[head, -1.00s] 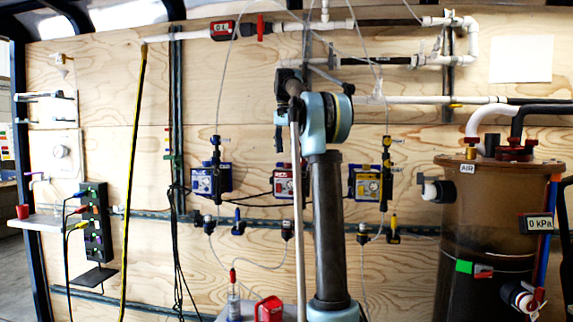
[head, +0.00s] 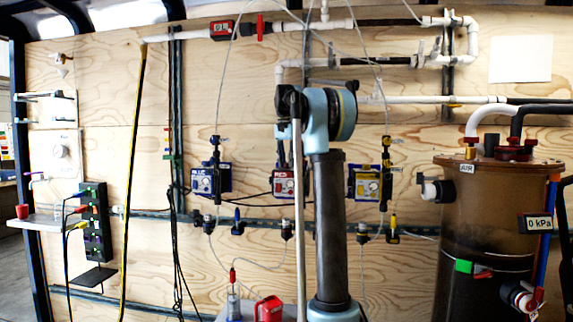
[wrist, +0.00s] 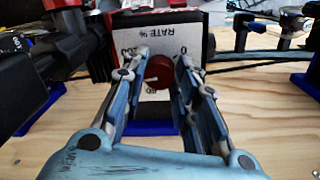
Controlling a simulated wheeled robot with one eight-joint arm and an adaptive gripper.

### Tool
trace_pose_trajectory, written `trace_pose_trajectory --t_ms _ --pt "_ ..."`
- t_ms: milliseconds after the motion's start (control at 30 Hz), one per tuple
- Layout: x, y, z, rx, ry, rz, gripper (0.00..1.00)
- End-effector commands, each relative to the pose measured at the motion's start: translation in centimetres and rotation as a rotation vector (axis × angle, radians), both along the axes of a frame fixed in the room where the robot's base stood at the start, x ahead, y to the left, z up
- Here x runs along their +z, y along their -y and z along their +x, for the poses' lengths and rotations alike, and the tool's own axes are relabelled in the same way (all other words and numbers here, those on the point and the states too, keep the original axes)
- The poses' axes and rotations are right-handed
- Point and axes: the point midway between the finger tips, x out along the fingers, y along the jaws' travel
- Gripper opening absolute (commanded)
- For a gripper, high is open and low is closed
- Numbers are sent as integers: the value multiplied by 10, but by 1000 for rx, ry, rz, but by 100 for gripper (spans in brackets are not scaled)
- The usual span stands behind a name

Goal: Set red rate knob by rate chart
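The red rate knob (wrist: 159,72) sits on a white panel (wrist: 158,108) marked "RATE %" in the wrist view; the lettering appears upside down. My gripper (wrist: 163,62) is open, with one finger on each side of the knob. I cannot tell whether either finger touches it. The knob's pointer setting is not clear, and the fingers hide part of the scale. In the head view the red pump unit (head: 283,184) is on the plywood wall, partly behind my arm. My gripper is hidden there.
A blank-looking white sheet (head: 520,59) is at upper right. A brown tank (head: 485,225) stands at right. Thin tubes and cables hang around the units.

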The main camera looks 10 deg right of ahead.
Motion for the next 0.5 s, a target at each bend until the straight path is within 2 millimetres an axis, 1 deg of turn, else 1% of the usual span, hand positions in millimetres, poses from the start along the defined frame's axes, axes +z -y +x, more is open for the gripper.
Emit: trace_pose_trajectory --t_ms 33,67,233,500 --pt "0 0 0 0 1 1 6" --pt "0 0 0 0 1 1 2" --pt "0 -1 0 12 1 1 2" --pt "0 -1 0 127 1 2 2"
